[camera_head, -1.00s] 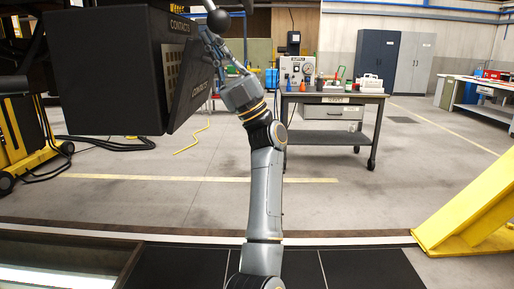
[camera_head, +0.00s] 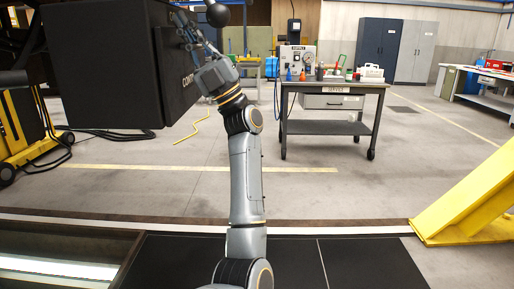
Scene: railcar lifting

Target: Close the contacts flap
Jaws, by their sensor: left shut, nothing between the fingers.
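The dark contacts box (camera_head: 95,70) fills the upper left of the head view. Its contacts flap (camera_head: 177,85), with part of the CONTACTS lettering showing, lies on the box's right side, flush or nearly flush with it. I cannot tell if any gap is left. My left gripper (camera_head: 183,24) is shut and empty, at the upper part of the flap. It seems to touch the flap's outer face, but contact is not clear. The gripper and wrist hide part of the flap. My right gripper is not in view.
A dark ball (camera_head: 218,15) is close above my wrist. A grey workbench (camera_head: 333,88) with bottles and a gauge unit stands behind, to the right. A yellow stand (camera_head: 468,200) is at the right, yellow equipment (camera_head: 20,125) at the left.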

